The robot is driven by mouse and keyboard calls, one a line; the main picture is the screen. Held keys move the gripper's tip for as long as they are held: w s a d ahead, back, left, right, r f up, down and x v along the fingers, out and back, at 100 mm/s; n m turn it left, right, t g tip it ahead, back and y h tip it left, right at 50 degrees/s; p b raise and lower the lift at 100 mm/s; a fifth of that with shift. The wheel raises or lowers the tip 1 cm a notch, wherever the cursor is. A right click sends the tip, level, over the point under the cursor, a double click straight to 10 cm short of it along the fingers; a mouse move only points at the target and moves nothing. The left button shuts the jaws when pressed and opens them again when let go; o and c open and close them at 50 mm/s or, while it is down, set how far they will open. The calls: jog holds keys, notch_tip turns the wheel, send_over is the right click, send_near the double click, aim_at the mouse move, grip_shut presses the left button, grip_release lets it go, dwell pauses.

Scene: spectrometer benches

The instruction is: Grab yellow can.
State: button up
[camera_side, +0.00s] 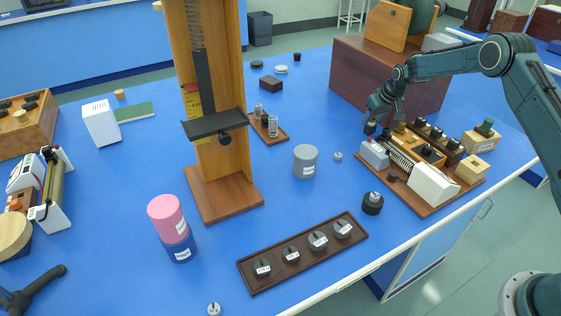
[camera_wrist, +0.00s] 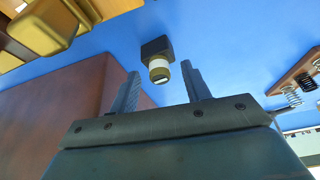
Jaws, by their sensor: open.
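I cannot make out a clear yellow can in either view. My gripper (camera_side: 379,127) is above the far left end of an instrument board (camera_side: 432,205), at the right of the blue table. In the wrist view its two fingers (camera_wrist: 161,72) stand apart with nothing held. A small cylinder with a pale band and yellowish parts (camera_wrist: 159,68) shows between and beyond the fingertips, against a dark block (camera_wrist: 156,47). I cannot tell whether it is the can. A small tan-yellow cylinder (camera_side: 120,94) lies far left in the side view.
A pink can (camera_side: 166,214) stands on a blue can (camera_side: 179,248) at left. A grey can (camera_side: 305,162) stands mid-table. A tall wooden spring stand (camera_side: 222,165) rises left of centre. A large brown box (camera_side: 365,75) stands behind my gripper.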

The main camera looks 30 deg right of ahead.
aim_at(374, 119)
jog(key=shift+c, duration=0.2)
grip_shut()
jog(key=shift+r, duration=0.1)
notch_tip(374, 119, up, 20)
dwell(0.9)
dwell(0.4)
